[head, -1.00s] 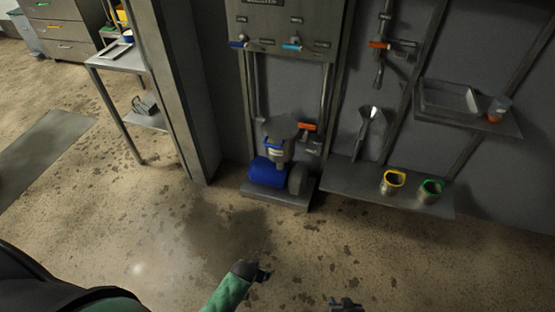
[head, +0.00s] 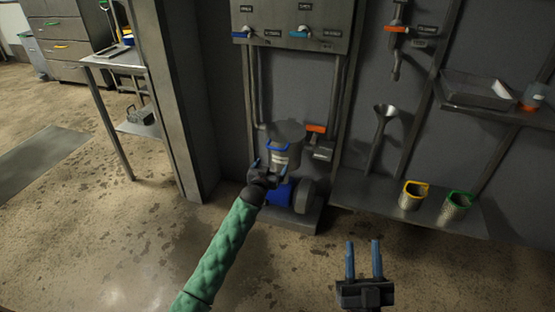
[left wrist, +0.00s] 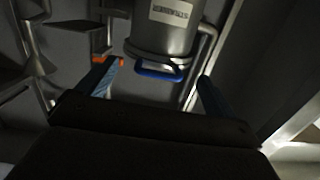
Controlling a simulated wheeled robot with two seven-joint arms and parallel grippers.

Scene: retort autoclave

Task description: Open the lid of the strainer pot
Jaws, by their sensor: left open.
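The strainer pot (head: 287,158) is a grey cylinder with a label, low on the wall piping. A blue handle (head: 277,148) is at its upper front. The left wrist view, which looks turned over, also shows the pot (left wrist: 165,38) and blue handle (left wrist: 160,73). My left gripper (head: 269,164) is open just in front of the pot and overlaps its lower part in the head view. In the left wrist view the handle lies between the two blue fingers, apart from both. My right gripper (head: 363,243) is open and empty above the floor, right of the pot.
A blue motor (head: 280,193) sits below the pot. An orange valve handle (head: 316,128) is to its right. A funnel (head: 382,125), a yellow-rimmed cup (head: 412,197) and a green-rimmed cup (head: 456,207) are further right. The floor in front is clear.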

